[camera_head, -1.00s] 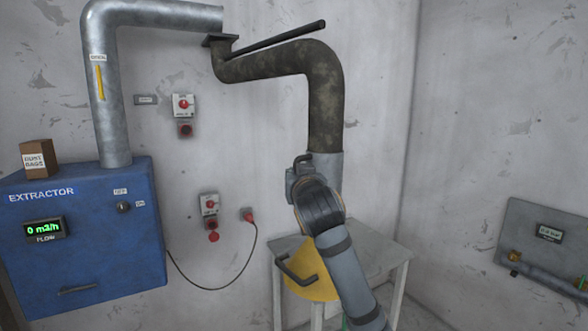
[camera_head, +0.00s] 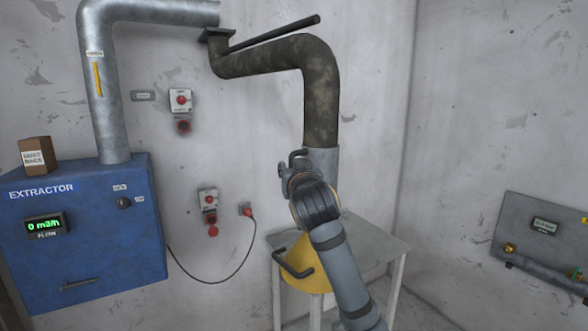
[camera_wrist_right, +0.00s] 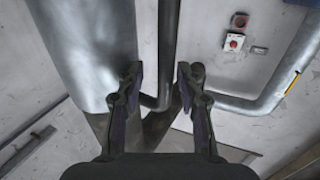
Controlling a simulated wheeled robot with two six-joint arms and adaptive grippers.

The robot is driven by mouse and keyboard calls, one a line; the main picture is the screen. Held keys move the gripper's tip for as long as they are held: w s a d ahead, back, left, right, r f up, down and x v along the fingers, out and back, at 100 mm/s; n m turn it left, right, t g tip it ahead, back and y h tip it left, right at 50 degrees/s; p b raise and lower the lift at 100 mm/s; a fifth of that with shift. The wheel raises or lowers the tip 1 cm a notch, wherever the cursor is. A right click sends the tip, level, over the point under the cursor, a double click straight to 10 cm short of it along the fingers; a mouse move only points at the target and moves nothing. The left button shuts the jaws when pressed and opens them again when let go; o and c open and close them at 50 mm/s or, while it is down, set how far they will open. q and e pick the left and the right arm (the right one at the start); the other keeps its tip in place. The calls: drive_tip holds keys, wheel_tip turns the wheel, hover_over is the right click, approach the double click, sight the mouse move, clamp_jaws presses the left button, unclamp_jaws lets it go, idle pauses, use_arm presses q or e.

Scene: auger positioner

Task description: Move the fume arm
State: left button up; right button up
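The fume arm has a dark, mottled elbow duct (camera_head: 322,95), a grey lower sleeve (camera_head: 325,160) and a yellow hood (camera_head: 312,262) with a black handle (camera_head: 292,266). Its upper end meets a dark flange near the steel pipe. My right gripper (camera_head: 290,172) is beside the sleeve, partly hidden by my own wrist. In the right wrist view my right gripper (camera_wrist_right: 160,82) has its fingers apart. A slim grey bar (camera_wrist_right: 168,45) with a bent end lies between them, and a wide grey cylinder (camera_wrist_right: 85,45) stands to the left. My left gripper is not in view.
A blue extractor (camera_head: 80,240) at left reads 0 m3/h, with a box (camera_head: 37,155) on top. A steel pipe (camera_head: 108,90) rises from it. A grey table (camera_head: 375,245) stands behind the hood. Red switches (camera_head: 181,100) and a wall panel (camera_head: 540,240) are mounted around.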

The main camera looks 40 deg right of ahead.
drive_tip(key=v, duration=0.7)
drive_tip(key=shift+s, duration=0.25)
drive_tip(key=shift+a, duration=0.1)
drive_tip(key=shift+f, duration=0.1)
